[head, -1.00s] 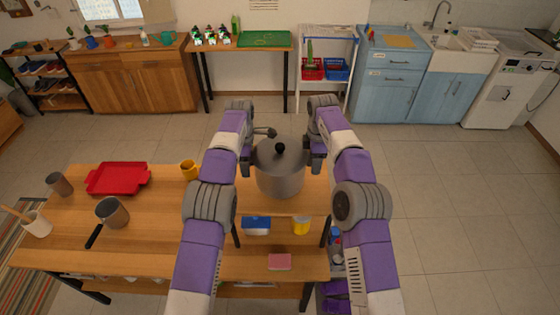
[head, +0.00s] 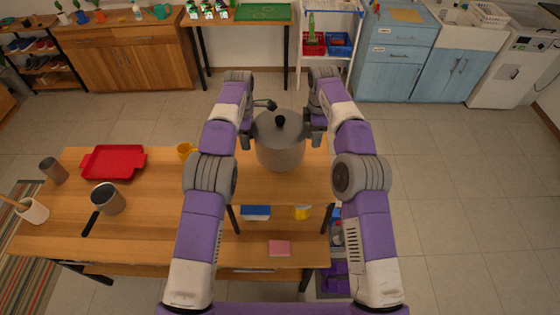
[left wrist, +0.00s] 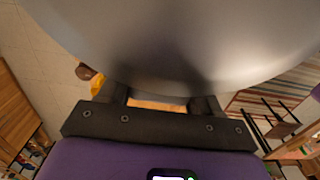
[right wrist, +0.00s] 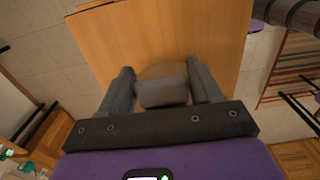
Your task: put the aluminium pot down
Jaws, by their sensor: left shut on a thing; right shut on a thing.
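The grey aluminium pot (head: 281,150) with its lid and black knob is upright over the right part of the wooden table (head: 150,240). My left gripper (head: 246,137) is shut at the pot's left side; in the left wrist view the pot's wall (left wrist: 180,40) fills the top and hides what the fingers hold. My right gripper (head: 316,134) is shut on the pot's right handle, a grey block (right wrist: 162,92) between the fingers in the right wrist view. I cannot tell whether the pot's base touches the tabletop.
A yellow mug (head: 185,150) stands left of the pot. Further left are a red tray (head: 113,162), a grey saucepan (head: 108,199), a grey cup (head: 53,170) and a white utensil holder (head: 33,210). A pink sponge (head: 279,248) lies nearer me. Open floor lies right of the table.

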